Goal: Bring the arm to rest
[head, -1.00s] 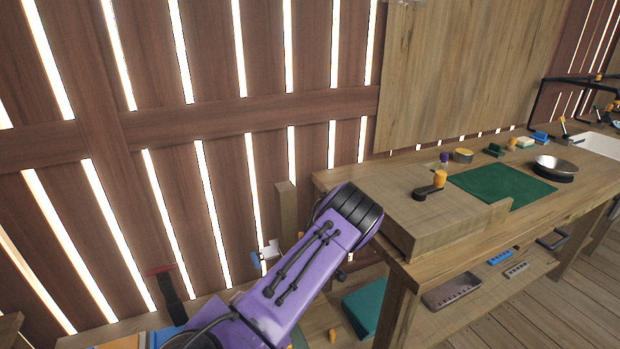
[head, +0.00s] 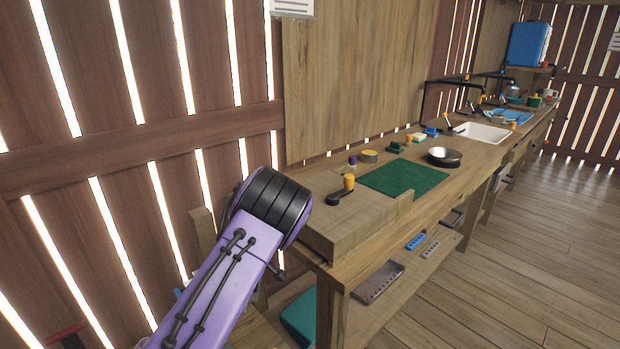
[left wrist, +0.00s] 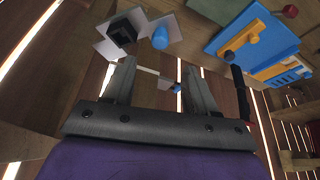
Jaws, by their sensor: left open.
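My purple left arm (head: 215,285) comes up from the bottom of the head view, with its black ribbed joint beside the near end of the workbench (head: 340,246). My left gripper (left wrist: 160,75) shows in the left wrist view with its two grey fingers apart. Nothing is held between the fingers. Beyond them are a blue rounded object (left wrist: 160,38) and a dark square piece (left wrist: 121,32) on light panels. The left gripper's fingers are not visible in the head view. My right gripper is in neither view.
A slatted wall (head: 120,130) stands behind. The floor at right (head: 520,270) is clear.

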